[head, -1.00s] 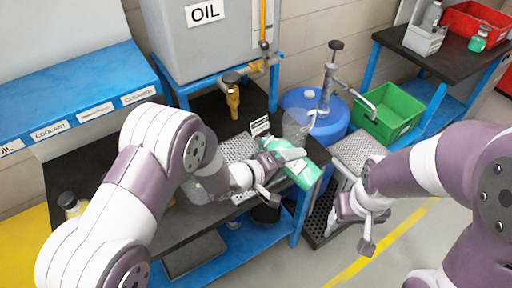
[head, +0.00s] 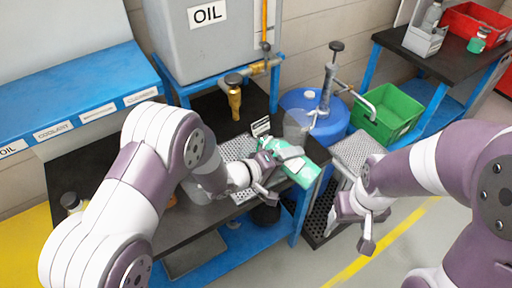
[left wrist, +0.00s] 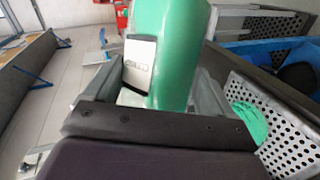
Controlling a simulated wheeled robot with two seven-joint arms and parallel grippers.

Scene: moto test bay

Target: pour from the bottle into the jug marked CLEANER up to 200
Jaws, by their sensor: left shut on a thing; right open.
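My left gripper (head: 270,164) is shut on a green bottle (head: 301,171) and holds it tilted over the right end of the dark bench. The bottle also shows in the left wrist view (left wrist: 180,45), with a pale and dark label. A clear jug-like vessel (head: 297,124) shows just behind the bottle; its marking and fill level cannot be read. A small sign card (head: 261,127) stands beside it, too small to read. A green round patch (left wrist: 250,121) shows by the perforated tray in the left wrist view; I cannot tell if it is liquid. My right gripper (head: 370,230) is open and empty.
A perforated tray (head: 236,149) lies on the bench (head: 110,170). A brass tap (head: 234,100) hangs under the OIL tank (head: 215,50). A blue drum (head: 325,130) with a pump and a green crate (head: 390,115) stand behind. Floor at the front right is clear.

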